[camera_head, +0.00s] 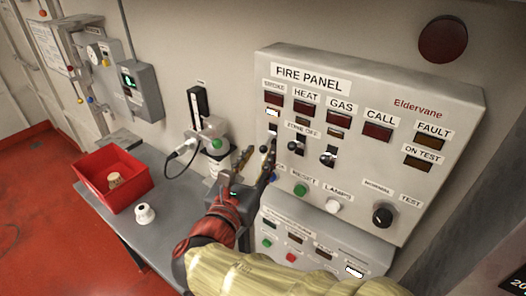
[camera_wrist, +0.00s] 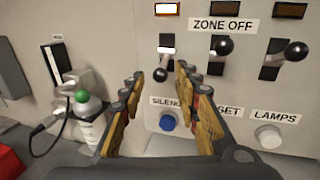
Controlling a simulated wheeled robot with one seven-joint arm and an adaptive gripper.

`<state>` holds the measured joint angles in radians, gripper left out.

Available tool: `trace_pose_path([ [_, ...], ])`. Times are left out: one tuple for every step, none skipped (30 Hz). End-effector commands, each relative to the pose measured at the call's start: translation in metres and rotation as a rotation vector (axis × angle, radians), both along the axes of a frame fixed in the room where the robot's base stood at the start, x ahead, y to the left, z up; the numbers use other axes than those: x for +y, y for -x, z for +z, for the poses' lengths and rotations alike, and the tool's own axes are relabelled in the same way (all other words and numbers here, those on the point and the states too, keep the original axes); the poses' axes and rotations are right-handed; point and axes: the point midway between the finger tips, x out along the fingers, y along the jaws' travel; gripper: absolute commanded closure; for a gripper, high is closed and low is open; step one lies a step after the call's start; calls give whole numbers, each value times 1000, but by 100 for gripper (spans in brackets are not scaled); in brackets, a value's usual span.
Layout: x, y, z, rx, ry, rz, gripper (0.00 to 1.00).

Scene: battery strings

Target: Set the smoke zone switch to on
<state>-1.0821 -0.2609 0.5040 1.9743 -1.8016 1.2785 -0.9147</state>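The grey fire panel (camera_head: 445,110) is on the wall, with a row of toggle switches under its zone lamps. The smoke switch (camera_head: 272,129) is the leftmost; in the wrist view its black-knobbed lever (camera_wrist: 160,74) points down. The small lamp (camera_wrist: 168,9) above it glows, and also shows bright in the head view (camera_head: 272,112). My gripper (camera_head: 254,158) is open and empty in front of the panel's left side. In the wrist view its fingers (camera_wrist: 158,80) stand apart on either side of the smoke lever's knob. I cannot tell whether they touch it.
The heat switch (camera_wrist: 222,47) is close right of my right finger; the gas switch (camera_wrist: 297,50) is farther right. A blue silence button (camera_wrist: 168,122) is below. A cylinder with a green knob (camera_head: 216,144) stands left. A red bin (camera_head: 88,188) and white cap (camera_head: 145,214) are on the bench.

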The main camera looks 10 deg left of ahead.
Motion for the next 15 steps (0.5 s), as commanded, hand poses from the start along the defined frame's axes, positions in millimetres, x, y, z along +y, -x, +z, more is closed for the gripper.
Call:
trace_pose_path([
  [-2,-8,-2,1,1,-4,68],
  [-3,-12,-2,1,1,-4,68],
  [-2,-16,-1,1,0,-2,68],
  [-3,-19,-1,0,0,-2,68],
  [-3,-22,-1,0,-1,-3,68],
  [-4,-25,-1,1,-1,-3,68],
  [-4,-26,-1,1,-1,-2,68],
  [-4,-27,-1,1,-1,-1,68],
  [-4,-28,-1,1,-1,0,68],
  [-4,-29,0,1,-1,0,68],
  [-4,-29,0,1,-1,0,68],
  [-4,-30,0,1,-1,0,68],
  [-4,-30,0,1,-1,0,68],
  [-4,-30,0,1,-1,0,68],
  [-4,-30,0,1,-1,0,68],
])
